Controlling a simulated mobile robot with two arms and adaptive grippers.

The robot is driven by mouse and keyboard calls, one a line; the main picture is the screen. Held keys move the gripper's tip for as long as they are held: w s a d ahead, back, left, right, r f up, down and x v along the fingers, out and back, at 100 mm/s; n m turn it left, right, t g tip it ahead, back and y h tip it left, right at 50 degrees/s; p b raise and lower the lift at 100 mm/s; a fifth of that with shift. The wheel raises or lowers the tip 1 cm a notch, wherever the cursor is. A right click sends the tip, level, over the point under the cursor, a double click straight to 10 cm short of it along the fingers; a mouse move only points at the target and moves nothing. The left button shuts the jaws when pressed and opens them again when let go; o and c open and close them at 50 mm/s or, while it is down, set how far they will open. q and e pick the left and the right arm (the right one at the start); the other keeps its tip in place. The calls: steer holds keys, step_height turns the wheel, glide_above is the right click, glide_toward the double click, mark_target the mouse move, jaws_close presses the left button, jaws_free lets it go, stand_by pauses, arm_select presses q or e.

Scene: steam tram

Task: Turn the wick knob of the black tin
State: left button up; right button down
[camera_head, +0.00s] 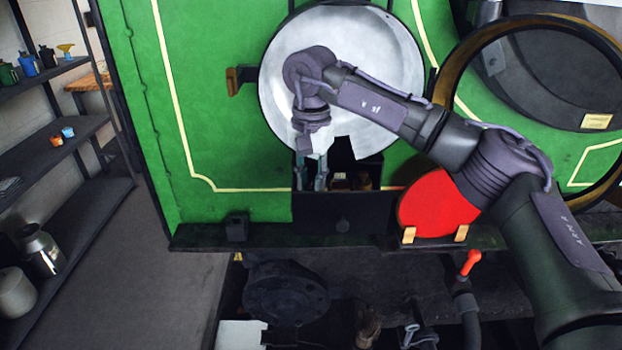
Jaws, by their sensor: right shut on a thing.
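A black open-topped box (311,212) stands on the dark ledge in front of the green engine side. A small round dark knob (342,226) sits on its front face. I cannot tell for sure that this box is the black tin or that the knob is the wick knob. My right gripper (311,180) points down at the left part of the box opening, above and left of the knob and apart from it. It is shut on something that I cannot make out. Small brass-coloured parts (365,181) show inside the box. My left gripper is not in view.
A red disc (438,207) stands on the ledge right of the box, behind my right arm. A small black object (237,227) stands on the ledge at left. A round silver plate (385,75) is behind the arm. Shelves (75,140) stand far left.

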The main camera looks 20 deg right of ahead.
steer(key=m, duration=0.4)
steer(key=shift+m, duration=0.4)
steer(key=m+b, duration=0.1)
steer(key=m, duration=0.2)
steer(key=shift+m, duration=0.3)
steer(key=m, duration=0.3)
steer(key=shift+m, duration=0.3)
steer(key=shift+m+b, duration=0.45)
steer(key=shift+m, duration=1.35)
steer(key=c, duration=1.2)
jaws_free()
